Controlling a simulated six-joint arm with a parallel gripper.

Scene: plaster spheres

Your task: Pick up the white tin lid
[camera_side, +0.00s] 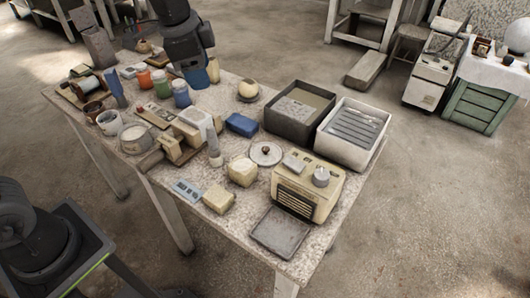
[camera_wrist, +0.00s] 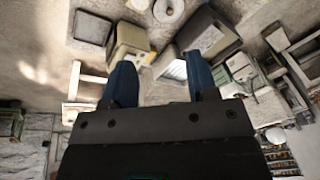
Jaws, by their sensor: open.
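The white tin lid (camera_side: 267,159) is a round pale disc with a dark reddish knob. It lies on the table between the cream radio and a blue box. It also shows at the top edge of the wrist view (camera_wrist: 169,15), partly cut off. My gripper (camera_side: 205,75) has blue fingers and is over the far side of the table, behind and left of the lid. In the wrist view my gripper (camera_wrist: 160,75) is open with nothing between its fingers, well apart from the lid.
The cream radio (camera_side: 306,189) stands in front of the lid, right. A dark tray (camera_side: 280,232) lies at the front edge. A dark crate (camera_side: 270,122) and a white crate (camera_side: 327,144) stand behind right. A blue box (camera_side: 241,124) and a cream block (camera_side: 242,171) flank the lid.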

